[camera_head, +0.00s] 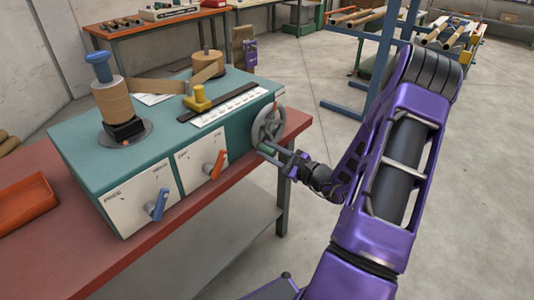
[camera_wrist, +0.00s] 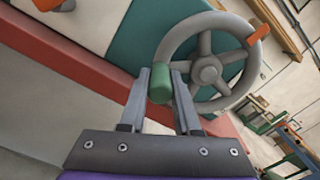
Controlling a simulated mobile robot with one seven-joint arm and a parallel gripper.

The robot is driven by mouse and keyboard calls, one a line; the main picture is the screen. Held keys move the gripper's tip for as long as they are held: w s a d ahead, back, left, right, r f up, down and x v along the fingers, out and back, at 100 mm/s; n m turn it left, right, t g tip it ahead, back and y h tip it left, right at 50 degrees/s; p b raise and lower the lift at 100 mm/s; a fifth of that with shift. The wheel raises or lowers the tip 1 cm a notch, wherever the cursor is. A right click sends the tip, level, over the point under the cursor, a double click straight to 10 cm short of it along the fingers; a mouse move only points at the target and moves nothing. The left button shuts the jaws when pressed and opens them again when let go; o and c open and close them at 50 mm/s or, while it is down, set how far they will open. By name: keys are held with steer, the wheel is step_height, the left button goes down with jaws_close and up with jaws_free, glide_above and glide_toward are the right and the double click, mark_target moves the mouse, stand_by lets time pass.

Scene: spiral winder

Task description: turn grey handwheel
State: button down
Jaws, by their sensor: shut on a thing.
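The grey handwheel (camera_head: 269,122) is on the right end of the teal winder machine (camera_head: 165,102). In the wrist view the handwheel (camera_wrist: 208,68) fills the upper right, with spokes, a hub and an orange mark (camera_wrist: 258,34) on its rim. A green handle knob (camera_wrist: 161,83) sits at the wheel's lower left. My gripper (camera_head: 268,152) reaches it from the right, and its fingers (camera_wrist: 164,88) are shut on the green knob, one on each side.
The winder stands on a red-topped bench (camera_head: 112,226). An orange tray (camera_head: 22,203) lies at the bench's left. A blue lever (camera_head: 156,205) and an orange lever (camera_head: 214,164) stick out of the front panels. Open floor (camera_head: 315,150) lies right of the bench, with a blue rack (camera_head: 384,70) behind.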

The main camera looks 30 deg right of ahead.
steer(key=n, duration=0.1)
steer(key=d+f+n, duration=0.1)
steer(key=n, duration=0.1)
steer(key=shift+w+d+f+n, duration=0.2)
steer(key=shift+w+f+n, duration=0.1)
steer(key=shift+f, duration=0.1)
steer(key=n, duration=0.1)
steer(key=d+f+n, duration=0.1)
steer(key=shift+w+d+n, duration=0.1)
steer(key=shift+w+n, duration=0.05)
steer(key=shift+n, duration=0.25)
steer(key=shift+w+d+f+n, duration=0.1)
steer(key=shift+w+d+n, duration=0.1)
steer(key=shift+d+n, duration=0.55)
steer(key=shift+w+d+f+n, duration=0.15)
steer(key=shift+d+n, duration=0.15)
steer(key=shift+n, duration=0.9)
steer(key=shift+w+d+f+n, duration=0.1)
steer(key=shift+w+d+n, duration=0.1)
steer(key=shift+d+n, duration=0.55)
steer(key=shift+a+n, duration=0.15)
steer(key=shift+n, duration=0.15)
steer(key=c, duration=0.6)
jaws_free()
steer(key=shift+r, duration=0.1)
